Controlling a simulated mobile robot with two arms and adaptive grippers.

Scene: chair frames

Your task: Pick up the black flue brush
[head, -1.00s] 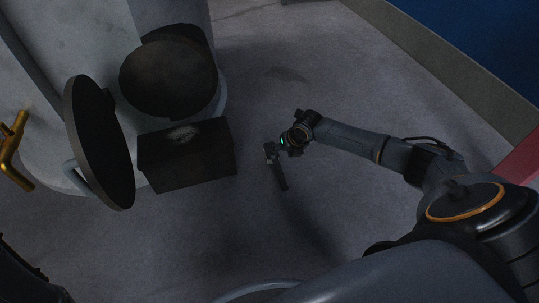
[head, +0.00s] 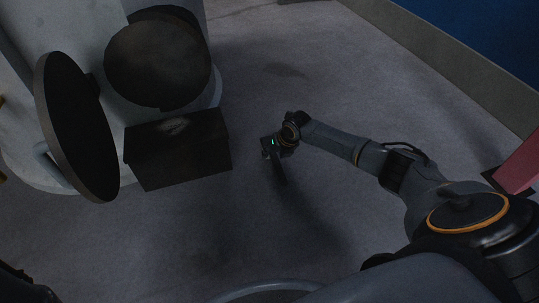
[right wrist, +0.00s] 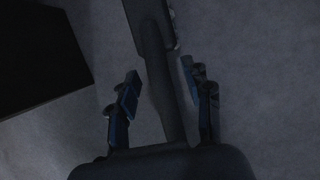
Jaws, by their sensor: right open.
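The black flue brush (right wrist: 158,65) shows in the right wrist view as a long dark handle with a broader dark end at the top edge. Its handle runs down between the two fingers of my right gripper (right wrist: 162,92). The fingers are apart, with a gap to the handle visible on the left side. In the head view the dark handle (head: 281,175) shows just below my right gripper (head: 271,150), over the grey floor; the rest of it is hidden there. I cannot tell the height between fingers and brush. My left gripper is not in view.
A dark box (head: 178,150) stands left of my right gripper, in front of a pale cylindrical stove-like body (head: 85,30) with a round opening and an open round door (head: 75,125). A low border (head: 430,75) runs at upper right.

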